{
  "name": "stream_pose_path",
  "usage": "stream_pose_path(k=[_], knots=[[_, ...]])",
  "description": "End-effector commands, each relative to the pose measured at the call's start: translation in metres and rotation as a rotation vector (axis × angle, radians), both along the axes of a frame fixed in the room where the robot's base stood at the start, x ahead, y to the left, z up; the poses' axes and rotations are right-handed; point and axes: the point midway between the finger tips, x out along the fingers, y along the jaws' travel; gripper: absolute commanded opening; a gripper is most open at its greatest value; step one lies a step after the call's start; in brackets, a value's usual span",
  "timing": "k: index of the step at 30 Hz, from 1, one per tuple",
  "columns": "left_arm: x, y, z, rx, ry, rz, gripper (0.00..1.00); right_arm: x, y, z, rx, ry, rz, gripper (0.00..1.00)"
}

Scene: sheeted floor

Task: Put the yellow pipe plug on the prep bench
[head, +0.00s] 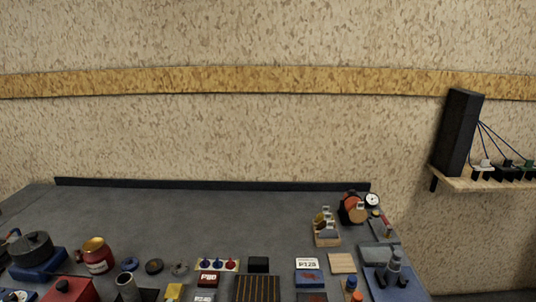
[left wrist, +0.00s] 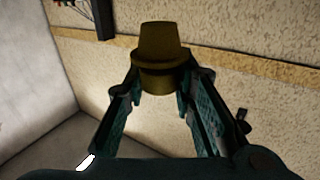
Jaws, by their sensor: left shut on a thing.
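In the left wrist view my left gripper (left wrist: 160,88) is shut on the yellow pipe plug (left wrist: 162,45). The plug looks dark yellow-brown, with a wide flange and a tapered top, and sits between the two fingertips. The plug and both grippers are out of the head view. The head view shows a grey-topped bench (head: 200,220) crowded with items along its near side; I cannot tell whether it is the prep bench. My right gripper is in neither view.
On the bench stand a red mug (head: 96,256), a black pot (head: 31,247), a blue-based microscope-like item (head: 394,268) and a wooden holder (head: 327,238). The bench's back middle is clear. A wall shelf (head: 490,184) at right holds a tall black box (head: 459,132).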

Motion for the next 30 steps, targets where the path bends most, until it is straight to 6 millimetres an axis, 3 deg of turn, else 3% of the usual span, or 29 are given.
stream_pose_path(k=[10, 13, 17, 18, 24, 30], knots=[[0.003, 0.000, 0.008, 0.004, -0.003, 0.000, 0.09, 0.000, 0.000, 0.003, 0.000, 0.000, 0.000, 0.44], [0.015, 0.001, 0.032, 0.006, -0.012, 0.000, 0.09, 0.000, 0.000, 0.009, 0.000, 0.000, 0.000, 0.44], [0.049, 0.015, 0.077, 0.002, -0.016, 0.053, 0.09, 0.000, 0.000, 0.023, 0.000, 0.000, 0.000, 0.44], [0.063, 0.023, 0.090, 0.001, -0.012, 0.093, 0.09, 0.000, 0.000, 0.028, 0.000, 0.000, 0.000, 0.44], [0.141, 0.087, 0.120, -0.004, -0.001, 0.322, 0.09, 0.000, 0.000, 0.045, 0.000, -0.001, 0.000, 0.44], [0.198, 0.169, 0.121, -0.002, 0.005, 0.602, 0.09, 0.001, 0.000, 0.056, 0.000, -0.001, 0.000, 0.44]])
